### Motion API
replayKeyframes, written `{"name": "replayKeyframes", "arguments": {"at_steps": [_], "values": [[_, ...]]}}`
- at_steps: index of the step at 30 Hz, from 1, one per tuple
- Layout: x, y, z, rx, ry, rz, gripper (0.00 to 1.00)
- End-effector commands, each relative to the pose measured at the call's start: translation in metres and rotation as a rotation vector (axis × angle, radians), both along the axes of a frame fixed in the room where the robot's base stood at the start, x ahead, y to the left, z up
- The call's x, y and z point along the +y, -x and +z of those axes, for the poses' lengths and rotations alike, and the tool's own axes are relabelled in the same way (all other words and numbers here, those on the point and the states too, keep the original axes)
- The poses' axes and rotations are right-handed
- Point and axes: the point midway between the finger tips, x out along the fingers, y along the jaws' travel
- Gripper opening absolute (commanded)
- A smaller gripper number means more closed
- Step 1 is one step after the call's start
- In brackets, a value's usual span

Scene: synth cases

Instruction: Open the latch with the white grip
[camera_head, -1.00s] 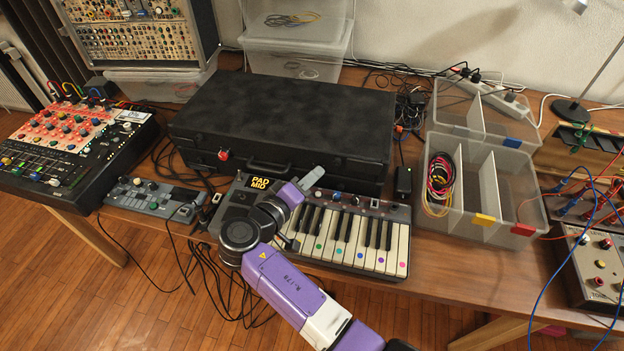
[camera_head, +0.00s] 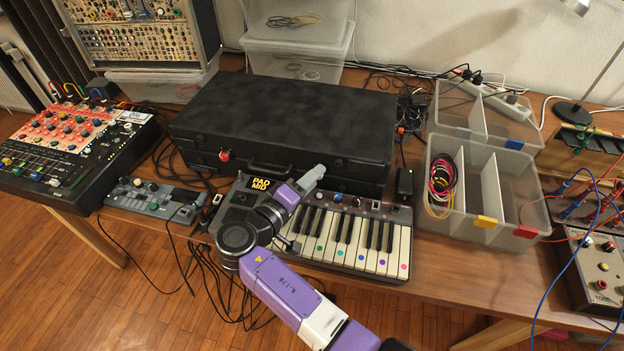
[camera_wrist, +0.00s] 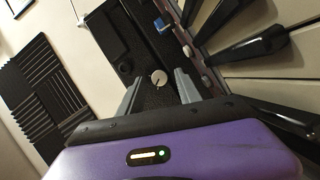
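The closed black case (camera_head: 290,115) lies at the back of the table. A latch with a red grip (camera_head: 224,155) is on the left of its front. I cannot make out a white-gripped latch in the head view; my gripper (camera_head: 314,177) hides part of the case front, right of the handle. My gripper is low in front of the case, above the keyboard's back edge. In the wrist view its two grey fingers (camera_wrist: 158,88) stand apart with nothing between them. A small round pale knob with a dark line (camera_wrist: 159,78) shows beyond the fingertips; I cannot tell what it belongs to.
The keyboard (camera_head: 350,240) lies under my arm, with the PAD MIDI box (camera_head: 232,197) at its left. A small grey device (camera_head: 150,197) is farther left. A divided clear bin (camera_head: 480,205) stands right. Loose cables run around the table.

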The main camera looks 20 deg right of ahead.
Motion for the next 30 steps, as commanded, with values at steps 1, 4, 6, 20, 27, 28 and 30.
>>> {"name": "replayKeyframes", "arguments": {"at_steps": [1,4,6,20,27,28,30], "values": [[0.0,0.0,0.0,0.0,0.0,-0.001,0.44],[0.0,0.0,0.0,-0.001,-0.001,-0.001,0.44],[-0.001,0.0,0.0,0.0,-0.001,-0.002,0.44],[0.04,0.026,0.007,-0.001,0.0,0.002,0.44],[0.062,0.04,0.012,-0.001,0.0,0.001,0.44],[0.063,0.041,0.012,-0.001,-0.001,0.0,0.44],[0.064,0.042,0.013,-0.001,-0.001,-0.001,0.44]]}}
